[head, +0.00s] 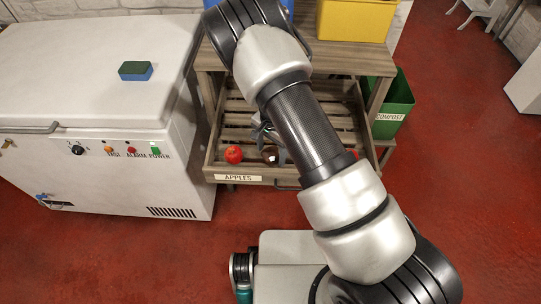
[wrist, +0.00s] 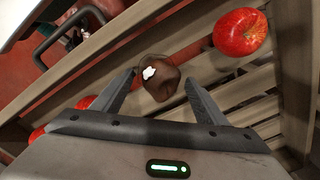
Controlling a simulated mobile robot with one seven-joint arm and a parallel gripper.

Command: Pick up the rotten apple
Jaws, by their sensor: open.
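The rotten apple (wrist: 160,80) is dark brown with a white patch. In the wrist view it lies on the slats, just ahead of and between my fingertips. My gripper (wrist: 160,82) is open, with one finger on each side of the apple; I cannot tell whether they touch it. In the head view the brown apple (head: 270,155) is at the front of the slatted drawer, and my gripper (head: 266,140) is over it, partly hidden by my arm.
The wooden drawer (head: 240,179), labelled APPLES, has a raised front edge. A red apple (head: 233,154) lies left of the brown one. A white freezer (head: 185,150) stands close on the left. A green compost bin (head: 398,100) stands right, and red floor is clear beyond it.

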